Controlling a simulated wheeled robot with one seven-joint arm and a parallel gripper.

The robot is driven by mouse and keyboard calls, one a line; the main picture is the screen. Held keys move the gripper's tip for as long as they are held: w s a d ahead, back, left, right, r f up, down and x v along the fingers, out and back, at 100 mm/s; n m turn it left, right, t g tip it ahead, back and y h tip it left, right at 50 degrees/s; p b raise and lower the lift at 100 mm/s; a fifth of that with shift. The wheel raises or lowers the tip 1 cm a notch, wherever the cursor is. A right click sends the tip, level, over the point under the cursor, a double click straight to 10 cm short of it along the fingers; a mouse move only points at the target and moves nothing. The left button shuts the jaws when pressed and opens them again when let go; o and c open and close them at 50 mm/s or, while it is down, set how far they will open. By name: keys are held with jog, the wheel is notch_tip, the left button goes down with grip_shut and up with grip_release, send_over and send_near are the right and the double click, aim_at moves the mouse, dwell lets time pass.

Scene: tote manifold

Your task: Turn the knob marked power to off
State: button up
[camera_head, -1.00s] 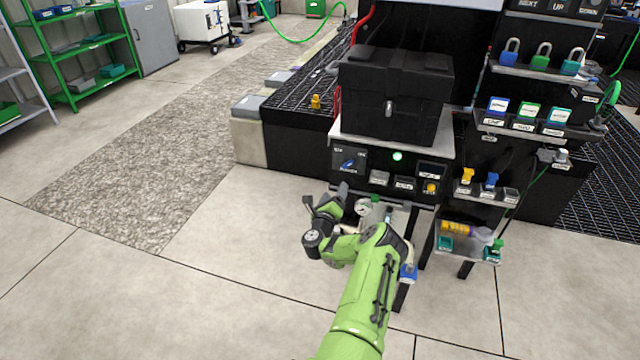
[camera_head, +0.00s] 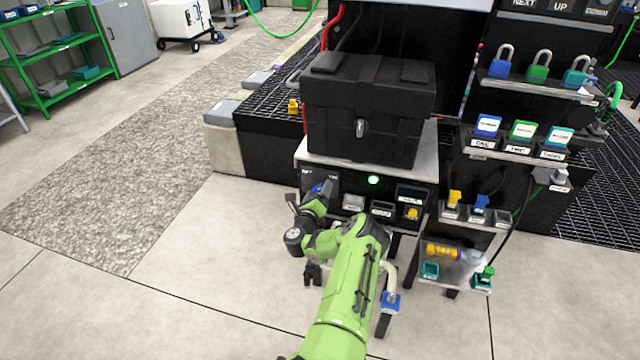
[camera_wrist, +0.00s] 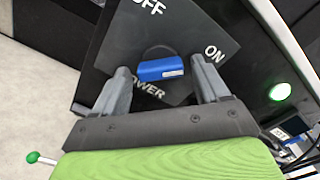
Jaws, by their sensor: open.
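The power knob (camera_wrist: 162,69) is a blue bar handle on a dark plate. In the wrist view its white-marked end points right, towards the ON side. The OFF label (camera_wrist: 150,7) is at the top, the ON label (camera_wrist: 213,52) at the right, and POWER is printed below, partly covered by my gripper. My gripper (camera_wrist: 160,76) is open, with one finger at each side of the knob and a gap to each end. In the head view the blue knob (camera_head: 321,186) shows just past my gripper (camera_head: 314,197), at the panel's left.
A lit green lamp (camera_head: 373,180) and a yellow knob (camera_head: 412,213) are on the same panel. A black case (camera_head: 365,115) stands on top. Padlocks, labelled blocks and small shelves are at the right. The floor at the left is clear.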

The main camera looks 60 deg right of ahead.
jog(key=shift+a+r, duration=0.2)
jog(key=shift+a, duration=0.05)
jog(key=c, duration=1.1)
jog(key=shift+o, duration=0.2)
jog(key=shift+n+p, duration=0.35)
jog(key=shift+n, duration=0.05)
jog(key=n+p, duration=0.2)
jog(key=shift+r+n, duration=0.15)
jog(key=shift+n, duration=0.25)
jog(key=n+p, duration=0.3)
jog(key=n, duration=0.2)
jog(key=shift+r+n, duration=0.1)
jog(key=shift+n, duration=0.2)
jog(key=n+p, duration=0.2)
jog(key=n, duration=0.3)
jog(key=shift+n+p, duration=0.5)
jog(key=shift+n, duration=1.3)
